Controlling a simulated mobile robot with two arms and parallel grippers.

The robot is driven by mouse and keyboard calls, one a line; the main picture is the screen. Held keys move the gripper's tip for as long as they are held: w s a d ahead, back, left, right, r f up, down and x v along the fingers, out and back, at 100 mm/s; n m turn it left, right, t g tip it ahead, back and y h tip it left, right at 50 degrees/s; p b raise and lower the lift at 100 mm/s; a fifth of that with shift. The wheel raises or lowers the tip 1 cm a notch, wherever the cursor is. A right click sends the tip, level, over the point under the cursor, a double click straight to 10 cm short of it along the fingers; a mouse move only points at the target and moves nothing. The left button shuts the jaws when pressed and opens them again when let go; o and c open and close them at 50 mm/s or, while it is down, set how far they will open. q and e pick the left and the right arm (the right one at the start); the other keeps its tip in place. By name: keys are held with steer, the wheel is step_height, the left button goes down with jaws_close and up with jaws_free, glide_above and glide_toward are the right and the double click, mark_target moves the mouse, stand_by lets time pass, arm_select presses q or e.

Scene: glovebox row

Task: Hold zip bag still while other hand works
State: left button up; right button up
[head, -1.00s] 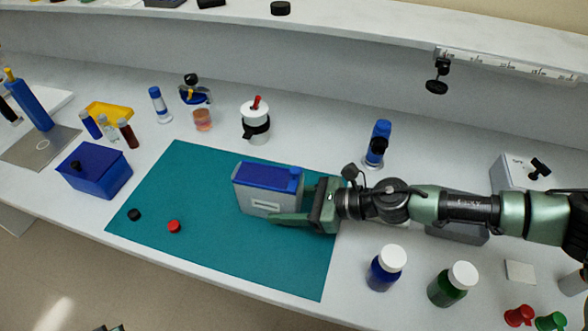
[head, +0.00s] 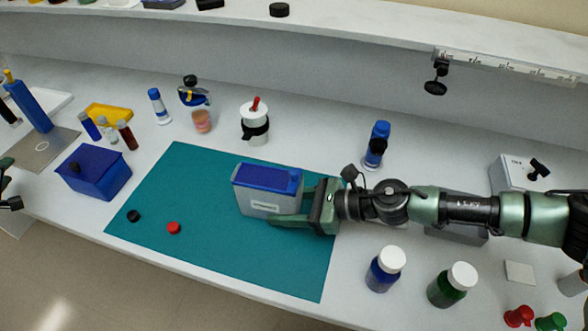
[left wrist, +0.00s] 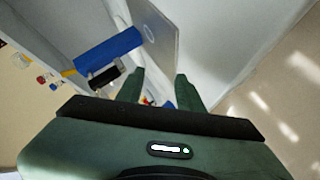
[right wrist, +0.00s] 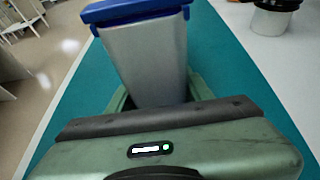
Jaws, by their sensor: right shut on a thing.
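The zip bag (head: 268,195), a pale grey upright pouch with a blue top, stands on the teal mat (head: 205,255). My right gripper (head: 288,208) comes in from the right and is shut on the bag's lower part, one finger along its front. In the right wrist view the bag (right wrist: 148,58) rises between the fingers, which are partly hidden behind the gripper body. My left gripper (left wrist: 158,88) is open and empty in the left wrist view, its fingers apart. In the head view only a bit of it shows at the left edge.
A black cap (head: 134,216) and a red cap (head: 174,228) lie on the mat's left part. A blue box (head: 94,174) stands left of the mat. Two white-capped bottles (head: 384,270) (head: 452,286) stand at the right front. The mat's left half is mostly clear.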

arm_select(q)
steer(key=w+d+r+m+t+h, duration=0.3)
steer(key=d+r+t, duration=0.15)
steer(key=d, duration=0.65)
steer(key=s+d+r+m+t+h, duration=0.3)
steer(key=s+d+r+m+h, duration=0.15)
steer(key=d+r, duration=0.6)
steer(key=s+d+r+m+t+h, duration=0.4)
steer(key=d+r+m+h, duration=0.15)
steer(key=d+r, duration=0.5)
steer(key=m+g+h, duration=0.4)
steer(key=m+g, duration=0.6)
steer(key=m, duration=0.1)
glide_toward(291, 175)
steer(key=shift+t, duration=0.25)
steer(key=x, duration=1.1)
steer(key=shift+f, duration=0.1)
steer(key=shift+s, duration=0.1)
jaws_close()
